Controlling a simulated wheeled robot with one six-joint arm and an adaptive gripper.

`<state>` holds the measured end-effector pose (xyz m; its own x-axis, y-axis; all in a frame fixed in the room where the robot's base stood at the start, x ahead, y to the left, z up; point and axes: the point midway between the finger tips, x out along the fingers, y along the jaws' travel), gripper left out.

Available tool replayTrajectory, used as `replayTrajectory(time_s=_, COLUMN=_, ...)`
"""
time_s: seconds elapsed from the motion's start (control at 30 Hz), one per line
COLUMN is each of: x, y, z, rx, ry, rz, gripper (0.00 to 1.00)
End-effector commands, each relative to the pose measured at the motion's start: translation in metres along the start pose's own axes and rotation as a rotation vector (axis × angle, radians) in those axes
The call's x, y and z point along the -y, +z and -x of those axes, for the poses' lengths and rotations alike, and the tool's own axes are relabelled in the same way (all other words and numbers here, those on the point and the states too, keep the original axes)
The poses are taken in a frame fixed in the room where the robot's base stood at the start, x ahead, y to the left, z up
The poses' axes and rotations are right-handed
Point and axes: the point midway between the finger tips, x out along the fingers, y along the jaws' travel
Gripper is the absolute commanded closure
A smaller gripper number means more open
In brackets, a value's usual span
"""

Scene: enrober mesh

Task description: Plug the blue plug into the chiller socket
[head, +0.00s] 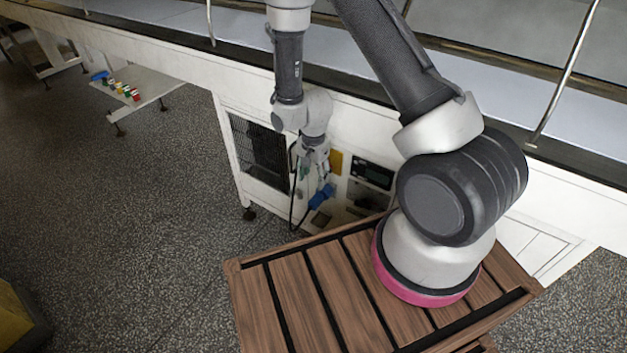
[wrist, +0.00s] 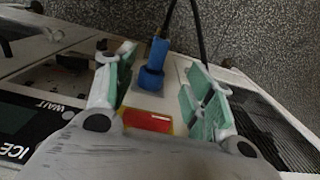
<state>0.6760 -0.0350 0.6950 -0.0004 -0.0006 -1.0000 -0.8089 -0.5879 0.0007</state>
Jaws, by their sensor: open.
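The blue plug (wrist: 159,54) shows in the wrist view between and beyond my fingertips, with a black cable (wrist: 170,14) running from its far end. Its near end meets a blue chiller socket (wrist: 150,81) on the white panel; I cannot tell how deeply it sits. In the head view the blue plug (head: 327,190) and socket (head: 315,202) show just below my gripper (head: 312,168). In the wrist view my gripper (wrist: 162,64) is open, its green-padded fingers on either side of the plug, with visible gaps. Nothing is held.
A yellow-and-red label (wrist: 148,121) and a dark display (wrist: 30,122) lie on the panel near my fingers. A dark grille (head: 260,150) is left of the socket in the head view. A conveyor rail (head: 160,60) runs above. Open floor (head: 130,220) lies left.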

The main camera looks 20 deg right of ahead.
Motion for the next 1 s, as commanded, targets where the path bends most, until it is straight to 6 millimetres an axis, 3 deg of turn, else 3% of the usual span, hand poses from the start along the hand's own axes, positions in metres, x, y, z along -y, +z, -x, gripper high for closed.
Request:
replayTrajectory(time_s=0.17, x=0.000, y=0.000, z=0.000, rx=0.000, ry=0.000, rz=0.000, gripper=0.48)
replayTrajectory(time_s=0.33, x=-0.003, y=0.010, z=-0.010, rx=0.013, ry=0.047, rz=0.054, gripper=0.79)
replayTrajectory(time_s=0.47, x=-0.016, y=0.040, z=-0.039, rx=0.046, ry=0.211, rz=0.239, gripper=1.00)
replayTrajectory(time_s=0.6, x=-0.047, y=0.070, z=-0.078, rx=0.049, ry=0.534, rz=0.578, gripper=1.00)
replayTrajectory(time_s=0.73, x=-0.067, y=0.076, z=-0.102, rx=-0.033, ry=0.858, rz=0.902, gripper=1.00)
replayTrajectory(time_s=0.87, x=-0.063, y=0.073, z=-0.117, rx=-0.201, ry=1.168, rz=1.199, gripper=1.00)
replayTrajectory(time_s=1.0, x=-0.040, y=0.078, z=-0.128, rx=-0.440, ry=1.432, rz=1.446, gripper=1.00)
